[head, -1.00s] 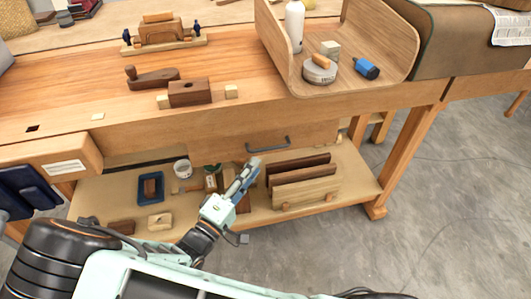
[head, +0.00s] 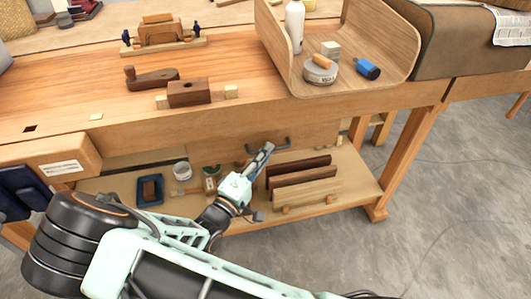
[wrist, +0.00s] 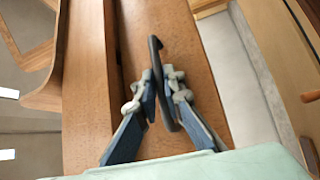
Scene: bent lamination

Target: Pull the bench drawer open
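The bench drawer (head: 305,134) is in the bench front below the top, in the head view. Its front looks flush with the bench. Its dark bar handle (head: 284,140) is partly covered by my gripper (head: 267,147). In the wrist view the handle (wrist: 155,48) runs between the two fingers of my gripper (wrist: 160,80). The fingers are drawn close together, one on each side of the bar, and appear shut on it. The exact contact is hard to see.
Below the drawer, a shelf (head: 355,190) holds upright boards (head: 305,187), a white tub (head: 182,171) and a blue tray (head: 150,190). Planes and a curved wooden tray (head: 400,75) stand on the bench top. Open floor (head: 450,200) lies to the right.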

